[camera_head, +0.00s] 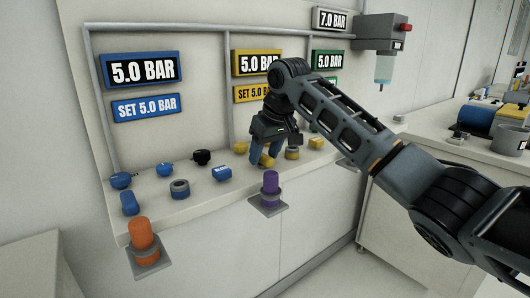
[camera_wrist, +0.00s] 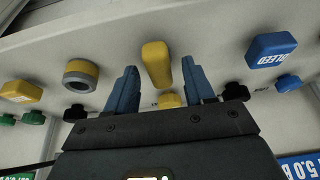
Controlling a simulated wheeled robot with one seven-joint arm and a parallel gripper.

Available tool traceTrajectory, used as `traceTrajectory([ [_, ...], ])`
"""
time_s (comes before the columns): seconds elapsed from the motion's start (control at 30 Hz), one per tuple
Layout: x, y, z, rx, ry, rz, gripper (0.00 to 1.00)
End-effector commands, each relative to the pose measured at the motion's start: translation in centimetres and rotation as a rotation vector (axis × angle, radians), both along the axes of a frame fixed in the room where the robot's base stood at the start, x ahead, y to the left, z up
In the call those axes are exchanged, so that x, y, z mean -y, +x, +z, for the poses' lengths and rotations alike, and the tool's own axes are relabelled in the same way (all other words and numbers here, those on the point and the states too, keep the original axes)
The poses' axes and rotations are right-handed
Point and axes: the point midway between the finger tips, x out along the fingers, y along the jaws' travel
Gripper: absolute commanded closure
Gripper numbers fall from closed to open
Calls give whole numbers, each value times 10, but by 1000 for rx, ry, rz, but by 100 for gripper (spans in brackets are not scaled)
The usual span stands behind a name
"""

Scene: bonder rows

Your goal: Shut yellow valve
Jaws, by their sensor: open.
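The yellow valve handle (camera_wrist: 156,62) is a rounded yellow lever, shown between my fingertips in the wrist view. In the head view the yellow valve handle (camera_head: 266,160) shows just below my gripper, partly hidden by the fingers. My gripper (camera_head: 267,150) reaches down to the shelf under the yellow 5.0 BAR sign (camera_head: 257,62). In the wrist view my gripper (camera_wrist: 160,66) is open, with one blue finger on each side of the handle. A gap shows on both sides; I cannot tell whether either finger touches it.
Blue fittings (camera_head: 180,188) and a black knob (camera_head: 201,157) stand left on the shelf. A yellow-ringed grey fitting (camera_wrist: 81,74) and a yellow button block (camera_wrist: 21,91) are close by. Orange (camera_head: 141,234) and purple (camera_head: 270,183) cylinders stand at the shelf's front.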

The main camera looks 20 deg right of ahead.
Motion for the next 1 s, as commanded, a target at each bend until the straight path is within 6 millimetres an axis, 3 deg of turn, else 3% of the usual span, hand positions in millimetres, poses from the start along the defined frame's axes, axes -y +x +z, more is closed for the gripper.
traceTrajectory([
  [0.07, 0, 0, 0, 0, 0, 0, 48],
  [0.6, 0, 0, 0, 0, 0, 0, 99],
  [1.0, -1, -1, 3, -2, 1, -61, 100],
])
